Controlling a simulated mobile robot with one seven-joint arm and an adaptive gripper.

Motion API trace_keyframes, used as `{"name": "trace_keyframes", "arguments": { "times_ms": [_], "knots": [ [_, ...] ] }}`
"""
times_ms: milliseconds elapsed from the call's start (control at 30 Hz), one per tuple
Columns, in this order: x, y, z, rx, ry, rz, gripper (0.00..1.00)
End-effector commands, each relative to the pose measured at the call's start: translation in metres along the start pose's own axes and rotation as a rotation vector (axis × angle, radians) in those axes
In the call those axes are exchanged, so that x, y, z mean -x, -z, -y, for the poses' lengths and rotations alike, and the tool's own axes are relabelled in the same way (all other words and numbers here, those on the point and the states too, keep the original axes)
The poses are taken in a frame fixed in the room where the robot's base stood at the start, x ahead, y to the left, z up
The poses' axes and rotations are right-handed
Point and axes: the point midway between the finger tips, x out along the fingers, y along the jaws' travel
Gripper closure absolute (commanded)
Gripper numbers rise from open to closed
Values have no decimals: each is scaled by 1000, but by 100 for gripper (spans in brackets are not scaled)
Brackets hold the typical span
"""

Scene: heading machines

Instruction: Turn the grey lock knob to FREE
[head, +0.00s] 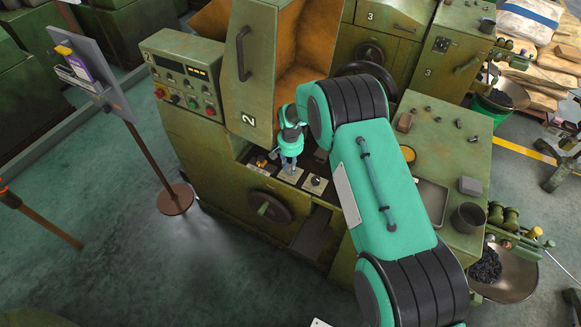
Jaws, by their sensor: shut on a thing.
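My gripper (289,164) points down at a small pale plate (291,177) on the front ledge of the green machine marked 2. Its fingers are shut on the grey lock knob at this plate. The fingers hide the knob almost wholly, and I cannot read its setting or any FREE mark. To the right is a similar pale plate with a dark knob (316,181), apart from the gripper. To the left is a small orange and dark control (261,162).
A handwheel (269,207) sits on the machine's front below the plates. A control box (184,76) with buttons stands at the left. A tray (431,198) and dark cup (467,217) are at the right. The floor in front is open.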

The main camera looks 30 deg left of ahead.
Motion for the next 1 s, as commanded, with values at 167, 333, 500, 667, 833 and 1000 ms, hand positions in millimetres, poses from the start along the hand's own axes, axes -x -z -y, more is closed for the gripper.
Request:
{"name": "trace_keyframes", "arguments": {
  "times_ms": [167, 333, 500, 667, 833, 1000],
  "knots": [
    [-3, -3, 0, 1, -2, 6, 57],
    [-2, -2, 0, 1, -1, 3, 57],
    [0, -1, 0, 1, 0, 2, 57],
    [10, 0, 0, 1, 0, 0, 57],
    [28, -1, 0, 1, 0, 1, 57],
    [50, -1, 0, 1, 0, 2, 57]
  ]
}}
